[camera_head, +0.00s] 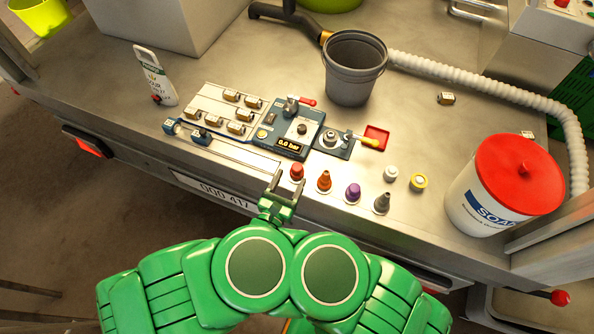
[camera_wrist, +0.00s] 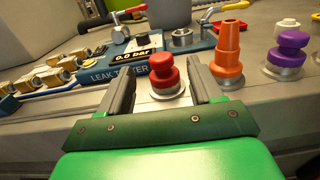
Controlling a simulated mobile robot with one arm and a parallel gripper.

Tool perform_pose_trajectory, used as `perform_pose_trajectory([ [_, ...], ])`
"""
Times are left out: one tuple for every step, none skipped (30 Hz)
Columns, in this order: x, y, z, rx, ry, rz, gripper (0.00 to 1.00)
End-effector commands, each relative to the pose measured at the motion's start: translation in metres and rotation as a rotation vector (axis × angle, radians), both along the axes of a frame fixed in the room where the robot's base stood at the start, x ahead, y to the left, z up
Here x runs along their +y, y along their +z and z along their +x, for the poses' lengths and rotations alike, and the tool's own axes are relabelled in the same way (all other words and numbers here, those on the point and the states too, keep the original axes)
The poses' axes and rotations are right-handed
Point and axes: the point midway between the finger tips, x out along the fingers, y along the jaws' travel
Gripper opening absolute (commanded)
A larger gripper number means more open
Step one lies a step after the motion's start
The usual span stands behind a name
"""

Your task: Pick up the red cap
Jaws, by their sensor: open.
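The red cap (camera_head: 297,171) stands upright on a small round metal base near the front edge of the steel bench (camera_head: 240,75). In the wrist view the red cap (camera_wrist: 163,72) appears between the two grey fingers of my gripper (camera_wrist: 162,85), with a gap on each side. My gripper (camera_head: 284,188) is open and empty, at the bench's front edge just in front of the cap. In the head view its fingers partly overlap the space in front of the cap's base.
To the cap's right stand an orange cone (camera_head: 324,180), a purple cap (camera_head: 352,192) and a grey cone (camera_head: 382,203). Behind is the leak tester (camera_head: 295,130). A grey bucket (camera_head: 354,70) and a red-lidded SOAK tub (camera_head: 505,185) stand farther off.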

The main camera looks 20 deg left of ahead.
Motion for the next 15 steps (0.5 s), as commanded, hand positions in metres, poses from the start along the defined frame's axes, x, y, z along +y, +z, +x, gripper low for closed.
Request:
perform_pose_trajectory([
  [0.001,-0.003,-0.002,0.005,0.008,-0.008,0.65],
  [0.001,-0.004,-0.003,0.007,0.01,-0.011,0.65],
  [0.002,-0.005,-0.003,0.008,0.012,-0.013,0.65],
  [0.002,-0.005,-0.002,0.009,0.012,-0.013,0.65],
  [0.001,-0.005,-0.001,0.009,0.011,-0.013,0.65],
  [0.001,-0.005,0.001,0.008,0.011,-0.013,0.65],
  [0.001,-0.005,0.003,0.008,0.01,-0.013,0.65],
  [0.001,-0.005,0.005,0.008,0.01,-0.013,0.65],
  [0.001,-0.005,0.007,0.008,0.01,-0.013,0.65],
  [0.001,-0.005,0.01,0.007,0.01,-0.012,0.65],
  [0.001,-0.004,0.012,0.007,0.009,-0.012,0.65],
  [0.001,-0.004,0.015,0.007,0.009,-0.012,0.65],
  [0.001,-0.004,0.017,0.007,0.009,-0.012,0.65],
  [0.001,-0.004,0.019,0.007,0.01,-0.013,0.65],
  [0.001,-0.004,0.021,0.007,0.01,-0.013,0.65],
])
